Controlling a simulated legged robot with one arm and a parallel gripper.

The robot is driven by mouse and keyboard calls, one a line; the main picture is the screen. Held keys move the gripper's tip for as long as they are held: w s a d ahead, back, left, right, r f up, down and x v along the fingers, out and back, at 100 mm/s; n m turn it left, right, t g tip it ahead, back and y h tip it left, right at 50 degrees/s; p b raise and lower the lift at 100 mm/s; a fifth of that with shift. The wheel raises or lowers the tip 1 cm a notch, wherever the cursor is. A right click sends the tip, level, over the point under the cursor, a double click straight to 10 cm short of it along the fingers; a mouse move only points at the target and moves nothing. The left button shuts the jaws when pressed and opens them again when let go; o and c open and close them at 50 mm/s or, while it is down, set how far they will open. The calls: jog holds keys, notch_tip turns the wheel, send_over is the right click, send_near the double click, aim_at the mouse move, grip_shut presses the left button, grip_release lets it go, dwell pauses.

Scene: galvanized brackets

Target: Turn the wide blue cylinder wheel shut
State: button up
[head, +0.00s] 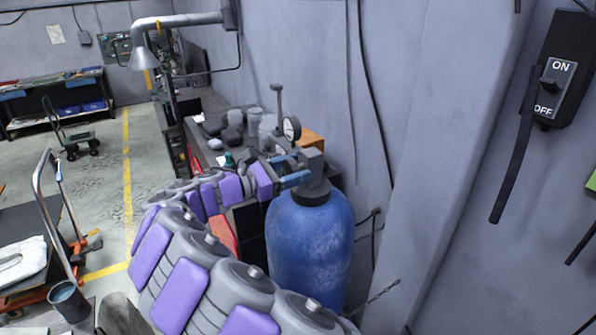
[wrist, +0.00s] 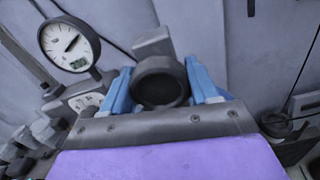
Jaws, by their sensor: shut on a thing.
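The wide blue cylinder (head: 311,240) stands upright against the wall in the head view, with a dark grey collar and valve block (head: 312,163) on top. My gripper (head: 297,168) reaches the valve from the left, its blue fingers at the valve's side. In the wrist view the dark round wheel (wrist: 160,82) sits between the two blue fingers of my gripper (wrist: 165,80), which is shut on it. The wheel faces the wrist camera. In the head view the wheel is hidden between the fingers, and its turn angle cannot be told.
A round gauge (head: 291,128) stands just behind my gripper and shows large in the wrist view (wrist: 70,45). A cluttered bench (head: 210,150) runs along the wall behind. A black ON/OFF switch (head: 560,80) is on the wall at right.

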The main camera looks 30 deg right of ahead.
jog(key=m+b, duration=0.1)
jog(key=m, duration=0.1)
jog(key=m+b, duration=0.2)
jog(key=m, duration=0.1)
jog(key=shift+w+a+f+m+b, duration=0.1)
jog(key=shift+a+f+m+b, duration=0.1)
jog(key=shift+f+m+b, duration=0.15)
jog(key=m+b, duration=0.4)
jog(key=m, duration=0.1)
jog(key=m+b, duration=0.6)
jog(key=shift+m, duration=0.25)
jog(key=shift+m+b, duration=1.7)
jog(key=shift+m, duration=0.3)
jog(key=shift+r+m, duration=0.15)
jog(key=shift+m, duration=0.15)
jog(key=o, duration=0.7)
jog(key=shift+c, duration=0.2)
jog(key=o, duration=0.4)
jog(key=shift+a, duration=0.2)
jog(key=shift+a+r, duration=0.1)
jog(key=shift+r, duration=0.05)
